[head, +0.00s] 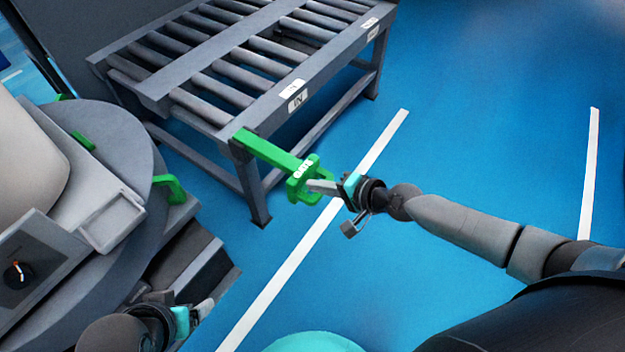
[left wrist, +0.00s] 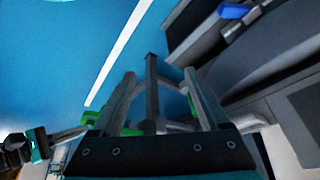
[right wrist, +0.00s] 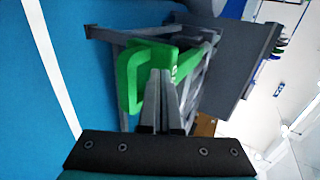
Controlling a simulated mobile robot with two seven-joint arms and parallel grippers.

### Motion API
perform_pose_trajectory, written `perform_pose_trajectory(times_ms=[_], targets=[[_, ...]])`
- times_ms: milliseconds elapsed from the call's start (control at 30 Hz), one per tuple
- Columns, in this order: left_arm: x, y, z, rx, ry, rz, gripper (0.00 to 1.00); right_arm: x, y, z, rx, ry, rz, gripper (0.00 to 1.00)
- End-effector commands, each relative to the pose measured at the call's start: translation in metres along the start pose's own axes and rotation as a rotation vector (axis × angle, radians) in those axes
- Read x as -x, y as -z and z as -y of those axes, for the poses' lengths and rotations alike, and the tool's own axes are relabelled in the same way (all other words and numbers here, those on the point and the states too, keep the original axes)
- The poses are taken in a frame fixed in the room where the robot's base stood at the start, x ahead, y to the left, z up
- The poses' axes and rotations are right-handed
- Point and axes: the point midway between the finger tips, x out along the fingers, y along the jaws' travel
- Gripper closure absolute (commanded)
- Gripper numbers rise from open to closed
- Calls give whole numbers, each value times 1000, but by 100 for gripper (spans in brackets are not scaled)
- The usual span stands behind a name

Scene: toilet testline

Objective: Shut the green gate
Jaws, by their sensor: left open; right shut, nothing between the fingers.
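The green gate (head: 270,153) is a bar at the near corner of the roller conveyor (head: 190,85). It sticks out from the frame over the floor, and its free end has a loop handle and a white label. My right gripper (head: 314,186) is shut and empty, with its fingertips at the handle. In the right wrist view the green handle (right wrist: 127,78) shows around and behind the shut fingers (right wrist: 160,85); I cannot tell whether they touch it. My left gripper (head: 205,308) is low at the left, apart from the gate. Its fingers (left wrist: 165,95) are open and empty in the left wrist view.
A round grey table (head: 135,150) with green handles (head: 170,187) and a white toilet-like body (head: 25,150) stands at the left. The blue floor (head: 480,130) with white lines is clear at the right.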

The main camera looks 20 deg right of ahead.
Motion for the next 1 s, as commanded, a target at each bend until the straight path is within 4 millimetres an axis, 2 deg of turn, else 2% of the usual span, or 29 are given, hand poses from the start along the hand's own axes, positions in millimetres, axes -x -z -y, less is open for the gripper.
perform_pose_trajectory(times_ms=[200, 667, 867, 1000], targets=[[-4, -1, 0, 0, -1, 4, 22, -13, 0, 8, -1, 1, -1, 100], [-5, -1, 0, 0, 0, 4, 22, -17, 0, 10, -2, 1, 0, 100], [-5, 0, 0, 0, 0, 3, 22, -39, -1, 24, -4, 4, 0, 100], [-8, -3, 0, 0, 0, 11, 22, -65, -1, 40, -5, 6, 0, 100]])
